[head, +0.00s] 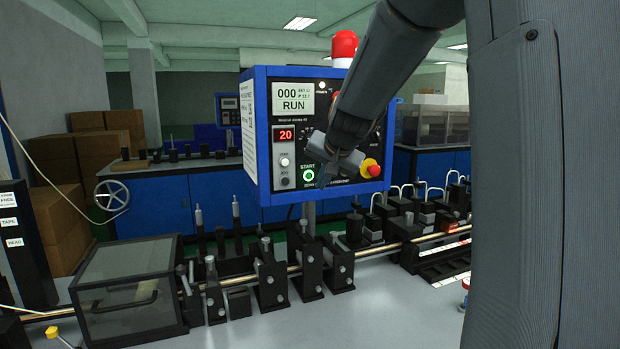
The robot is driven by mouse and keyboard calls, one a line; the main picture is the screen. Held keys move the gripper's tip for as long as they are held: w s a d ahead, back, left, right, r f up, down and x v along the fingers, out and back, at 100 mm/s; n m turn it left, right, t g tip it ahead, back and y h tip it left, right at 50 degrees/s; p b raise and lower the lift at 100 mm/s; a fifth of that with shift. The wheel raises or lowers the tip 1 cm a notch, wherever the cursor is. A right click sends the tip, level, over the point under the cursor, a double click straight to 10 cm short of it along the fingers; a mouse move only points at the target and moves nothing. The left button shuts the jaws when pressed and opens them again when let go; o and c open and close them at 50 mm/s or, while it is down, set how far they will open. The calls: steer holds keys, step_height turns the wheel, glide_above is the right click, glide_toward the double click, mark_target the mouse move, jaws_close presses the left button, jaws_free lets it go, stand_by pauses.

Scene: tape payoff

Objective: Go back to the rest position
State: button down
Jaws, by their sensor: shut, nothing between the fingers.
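My arm (375,75) comes down from the top right, in front of the control box. My gripper (325,177) is at its end, shut and empty, pointing down and left. It appears in front of the lower part of the blue control box (257,130), just right of the green-ringed START button (308,175). I cannot tell whether it touches the panel. The display (293,99) reads 000 and RUN, and a red readout (285,135) shows 20.
A red-yellow stop button (370,168) is right of my gripper, and a red lamp (344,45) tops the box. Below, a metal rod (373,251) runs through several black stands (270,275). A clear-lidded box (128,275) stands lower left. Grey table (370,310) is bare in front.

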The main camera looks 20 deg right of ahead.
stand_by(0.3)
steer(key=s+a+f+n+g, duration=0.2)
steer(key=s+a+f+n, duration=0.1)
steer(key=s+f, duration=0.5)
steer(key=s+a+f+n+g, duration=0.2)
steer(key=s+a+f, duration=0.4)
steer(key=s, duration=0.5)
steer(key=s+a+f+n+g+y, duration=0.1)
steer(key=s+a+f+n+g, duration=0.2)
steer(key=s+f, duration=0.7)
steer(key=shift+s+a+n+g, duration=0.2)
steer(key=shift+a+n+g, duration=0.1)
steer(key=shift+a, duration=0.75)
steer(key=shift+f, duration=0.1)
